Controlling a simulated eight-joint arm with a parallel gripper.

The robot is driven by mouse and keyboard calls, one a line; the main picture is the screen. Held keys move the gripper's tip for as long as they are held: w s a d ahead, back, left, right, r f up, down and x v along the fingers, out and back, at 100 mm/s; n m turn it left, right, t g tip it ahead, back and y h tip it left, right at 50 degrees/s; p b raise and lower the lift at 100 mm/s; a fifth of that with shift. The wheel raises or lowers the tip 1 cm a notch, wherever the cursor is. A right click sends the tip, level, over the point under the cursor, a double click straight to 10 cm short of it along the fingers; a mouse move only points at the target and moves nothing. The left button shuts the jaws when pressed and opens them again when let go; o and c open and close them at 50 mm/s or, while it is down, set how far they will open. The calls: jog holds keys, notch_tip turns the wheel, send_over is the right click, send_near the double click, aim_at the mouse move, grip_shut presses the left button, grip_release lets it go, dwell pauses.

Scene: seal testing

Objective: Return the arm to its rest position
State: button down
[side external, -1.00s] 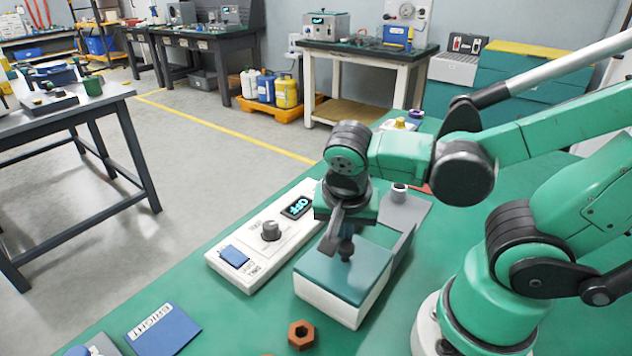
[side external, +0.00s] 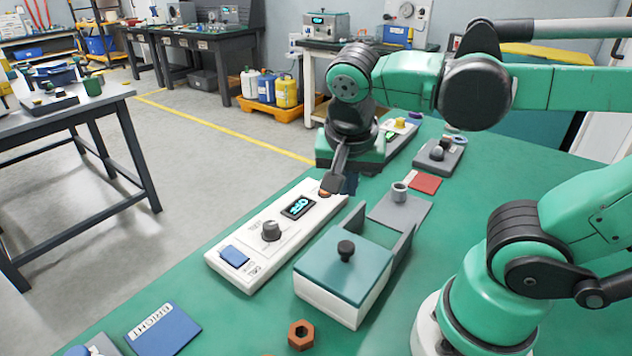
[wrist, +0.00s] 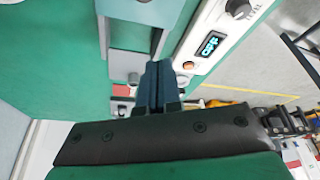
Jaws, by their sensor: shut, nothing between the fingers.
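My gripper (side external: 338,188) hangs above the far end of the white control panel (side external: 225,262) in the side view, raised clear of the table. In the wrist view my gripper's fingers (wrist: 158,88) are together with nothing between them. The panel has a dark knob, a blue button and a lit display (side external: 298,207) that seems to read OFF. The box with a teal lid (side external: 345,268) and black lid knob (side external: 346,249) stands to the right of the panel, apart from my gripper. A grey plate with a small cylinder (side external: 399,193) lies at the box's far end.
An orange-brown hex nut (side external: 301,335) and a blue card marked BRIGHT (side external: 163,328) lie at the front. A red patch (side external: 425,183) and a grey block with a dark knob (side external: 438,155) lie farther back. Green table is bare between the box and my base.

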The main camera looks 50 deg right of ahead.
jog(key=w+n+t+y, duration=0.1)
jog(key=n, duration=0.3)
jog(key=w+a+f+n+t+y, duration=0.1)
jog(key=w+n+t, duration=0.1)
jog(key=n, duration=0.2)
jog(key=w+a+n+t+y, duration=0.1)
jog(key=w+n+t, duration=0.1)
jog(key=n, duration=0.2)
jog(key=shift+f+n+y, duration=0.3)
jog(key=shift+f, duration=0.1)
dwell(0.3)
